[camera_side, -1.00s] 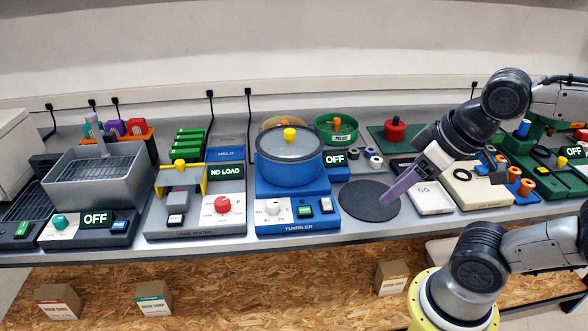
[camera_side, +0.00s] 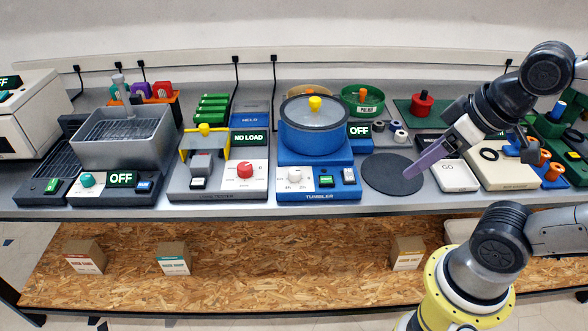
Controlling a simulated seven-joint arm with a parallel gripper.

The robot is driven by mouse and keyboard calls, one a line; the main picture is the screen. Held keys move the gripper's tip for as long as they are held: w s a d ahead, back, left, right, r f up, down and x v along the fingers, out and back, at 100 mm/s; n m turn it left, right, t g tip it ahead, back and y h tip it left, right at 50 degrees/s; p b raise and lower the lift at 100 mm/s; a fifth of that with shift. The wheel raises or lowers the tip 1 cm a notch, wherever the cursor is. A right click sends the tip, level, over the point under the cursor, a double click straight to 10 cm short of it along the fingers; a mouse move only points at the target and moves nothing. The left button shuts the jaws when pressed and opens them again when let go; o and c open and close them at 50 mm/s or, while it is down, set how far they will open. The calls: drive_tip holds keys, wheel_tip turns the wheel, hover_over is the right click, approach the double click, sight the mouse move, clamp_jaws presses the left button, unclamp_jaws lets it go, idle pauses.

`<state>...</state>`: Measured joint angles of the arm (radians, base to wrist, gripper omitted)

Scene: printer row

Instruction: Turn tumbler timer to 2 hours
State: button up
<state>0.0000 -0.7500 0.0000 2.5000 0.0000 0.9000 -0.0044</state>
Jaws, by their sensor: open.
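The blue tumbler (camera_side: 317,172) stands mid-bench with a clear-lidded drum (camera_side: 313,130) and a yellow knob on top. Its white timer dial (camera_side: 297,175) is on the front panel at the left; the dial's setting is too small to read. Its display (camera_side: 359,131) reads OFF. My gripper (camera_side: 412,172) is to the right of the tumbler, low over the round dark mat (camera_side: 388,178), apart from the dial. Its purple fingers point down and left, and nothing shows between them.
A grey tester with a red knob (camera_side: 245,170) stands just left of the tumbler. A sink-like washer unit (camera_side: 122,140) is farther left. A white scale (camera_side: 455,176) lies right of the mat. Small rollers (camera_side: 400,136) sit behind the mat. Boxes (camera_side: 174,258) stand on the lower shelf.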

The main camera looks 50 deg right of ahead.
drive_tip(key=w+d+r+n+g+h, duration=0.1)
drive_tip(key=w+d+r+n, duration=0.1)
drive_tip(key=w+r+n, duration=0.35)
drive_tip(key=n+g+h, duration=0.3)
drive_tip(key=n, duration=0.8)
hover_over(294, 170)
drive_tip(key=s+a, duration=0.1)
drive_tip(key=s, duration=0.3)
wheel_tip(294, 170, down, 2)
drive_tip(key=w+a+f+n+g, duration=0.2)
drive_tip(key=w+a+f, duration=0.25)
drive_tip(key=f, duration=0.45)
drive_tip(key=shift+m, duration=0.25)
drive_tip(key=x, duration=1.2)
drive_tip(key=shift+s+d+f, duration=0.15)
drive_tip(key=shift+d+f, duration=0.05)
drive_tip(key=shift+d, duration=0.2)
clamp_jaws()
